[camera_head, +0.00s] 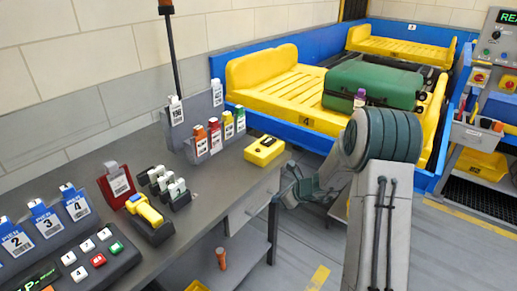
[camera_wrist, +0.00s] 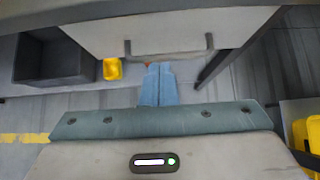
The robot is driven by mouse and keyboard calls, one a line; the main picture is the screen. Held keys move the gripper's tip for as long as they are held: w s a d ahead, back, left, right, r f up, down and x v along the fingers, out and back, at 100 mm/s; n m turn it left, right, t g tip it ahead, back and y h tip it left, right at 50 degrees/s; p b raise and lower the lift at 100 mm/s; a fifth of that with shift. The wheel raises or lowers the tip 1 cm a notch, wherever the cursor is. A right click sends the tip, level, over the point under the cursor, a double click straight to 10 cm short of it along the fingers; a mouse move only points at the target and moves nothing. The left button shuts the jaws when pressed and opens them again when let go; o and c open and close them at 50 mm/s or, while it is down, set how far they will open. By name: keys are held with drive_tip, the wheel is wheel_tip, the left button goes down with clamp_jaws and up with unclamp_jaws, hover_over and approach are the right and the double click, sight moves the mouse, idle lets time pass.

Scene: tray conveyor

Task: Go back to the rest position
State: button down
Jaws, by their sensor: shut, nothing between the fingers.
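My gripper (camera_wrist: 158,70) is shut and empty. In the wrist view its two blue-grey fingers lie side by side, pointing at a drawer front with a dark handle (camera_wrist: 168,55). In the head view my gripper (camera_head: 289,185) hangs beside the right edge of the grey table (camera_head: 215,185), low and near the drawers. My arm's upper part covers some of the floor and the conveyor's front. Whether the fingertips touch the drawer cannot be told.
A green suitcase (camera_head: 372,84) lies on a yellow tray (camera_head: 270,85) on the blue-edged conveyor (camera_head: 300,122). A yellow box (camera_head: 264,150) sits near the table's right corner. A tool stand (camera_head: 475,135) is at the right. Grey floor (camera_head: 445,255) is clear to the right.

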drive_tip(key=s+a+r+n+g+h+p, duration=0.1)
drive_tip(key=s+a+r+n+g+p, duration=0.3)
drive_tip(key=s+r+n, duration=1.05)
drive_tip(key=s+d+r+n+h, duration=0.2)
drive_tip(key=s+n, duration=0.4)
drive_tip(key=s, duration=0.3)
drive_tip(key=s+d+r+n+h, duration=0.3)
drive_tip(key=s+n, duration=0.3)
drive_tip(key=s, duration=0.3)
drive_tip(key=shift+s+d+r+h+b, duration=0.15)
drive_tip(key=shift+d+r+h+b, duration=0.2)
drive_tip(key=shift+r, duration=0.5)
